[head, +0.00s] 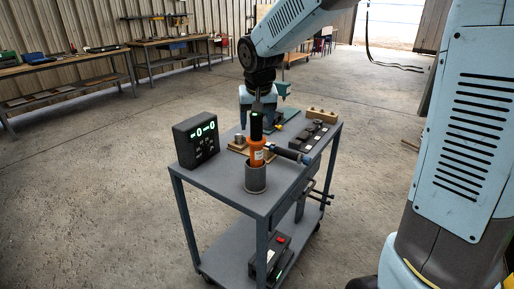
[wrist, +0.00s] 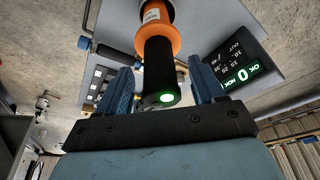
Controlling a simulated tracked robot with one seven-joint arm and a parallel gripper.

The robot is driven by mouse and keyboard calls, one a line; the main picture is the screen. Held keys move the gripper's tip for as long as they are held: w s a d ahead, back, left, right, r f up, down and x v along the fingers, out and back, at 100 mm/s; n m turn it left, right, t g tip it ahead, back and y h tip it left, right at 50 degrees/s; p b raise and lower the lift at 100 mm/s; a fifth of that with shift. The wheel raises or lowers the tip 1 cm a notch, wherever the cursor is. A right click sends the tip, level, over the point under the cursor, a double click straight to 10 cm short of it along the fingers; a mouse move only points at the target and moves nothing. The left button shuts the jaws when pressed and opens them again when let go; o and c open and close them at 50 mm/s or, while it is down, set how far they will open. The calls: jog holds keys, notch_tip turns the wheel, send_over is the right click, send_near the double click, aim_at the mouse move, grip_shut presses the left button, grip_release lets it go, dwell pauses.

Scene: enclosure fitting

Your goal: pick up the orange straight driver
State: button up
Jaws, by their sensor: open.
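The orange straight driver (head: 257,150) stands upright in a grey cylindrical holder (head: 255,178) at the near part of the cart top. It has an orange band and a black upper body, and its lower end is hidden in the holder. In the wrist view, the driver (wrist: 158,62) reaches in between my two blue fingers, its black end with a green light toward the palm. My gripper (wrist: 160,72) is open, with a gap visible on each side of the driver. In the head view, my gripper (head: 257,110) is above the driver's top.
A black control box (head: 196,140) with a lit green display stands left of the driver. A second, dark-handled tool (head: 290,154) juts out close on the right. A black tray (head: 311,135) and a wooden block (head: 321,115) lie farther right. The surrounding floor is clear.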

aim_at(256, 141)
jog(key=shift+x, duration=1.65)
jog(key=shift+c, duration=0.4)
jog(key=shift+r, duration=0.1)
grip_shut()
